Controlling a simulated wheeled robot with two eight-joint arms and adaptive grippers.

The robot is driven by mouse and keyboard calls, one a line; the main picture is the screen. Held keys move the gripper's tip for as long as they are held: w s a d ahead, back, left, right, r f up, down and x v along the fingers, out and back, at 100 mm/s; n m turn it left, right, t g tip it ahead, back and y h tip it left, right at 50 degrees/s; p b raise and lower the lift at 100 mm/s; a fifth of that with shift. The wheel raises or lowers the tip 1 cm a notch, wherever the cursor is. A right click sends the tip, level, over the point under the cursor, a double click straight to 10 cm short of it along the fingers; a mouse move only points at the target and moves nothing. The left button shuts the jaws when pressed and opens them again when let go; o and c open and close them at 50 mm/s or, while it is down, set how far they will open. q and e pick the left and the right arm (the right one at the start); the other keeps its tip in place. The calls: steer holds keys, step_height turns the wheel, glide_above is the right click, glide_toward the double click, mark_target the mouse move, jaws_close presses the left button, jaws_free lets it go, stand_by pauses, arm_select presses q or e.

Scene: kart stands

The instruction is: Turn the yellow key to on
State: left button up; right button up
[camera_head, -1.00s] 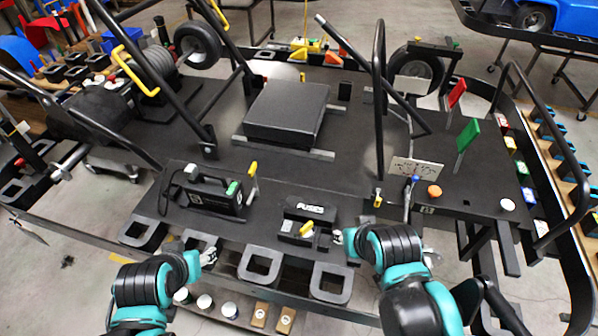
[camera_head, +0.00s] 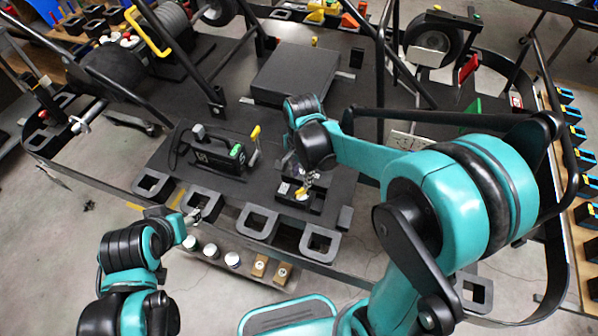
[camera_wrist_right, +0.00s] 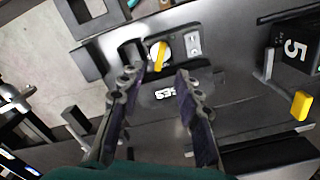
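The yellow key (camera_head: 301,193) sits on the black fuse box (camera_head: 284,190) on the front of the black kart deck. In the right wrist view the yellow key (camera_wrist_right: 159,55) stands on a round white disc, just past and between my right fingertips. My right gripper (camera_head: 302,175) is above the fuse box, pointing down, and partly covers it. In the wrist view the right gripper (camera_wrist_right: 159,75) has its two fingers spread apart with nothing between them. My left gripper (camera_head: 193,214) is low at the deck's front edge, left of the box, too small to tell its opening.
A black unit with a green button (camera_head: 236,151) and a yellow-tipped lever (camera_head: 255,133) stands left of the fuse box. The lever's yellow tip (camera_wrist_right: 301,105) shows at right in the wrist view. Black bars rise behind. Square black holders (camera_head: 257,222) line the front edge.

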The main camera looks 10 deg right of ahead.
mark_target(301, 190)
step_height(301, 190, down, 8)
steer(key=shift+r+b, duration=0.2)
steer(key=shift+b, duration=0.95)
jaws_close()
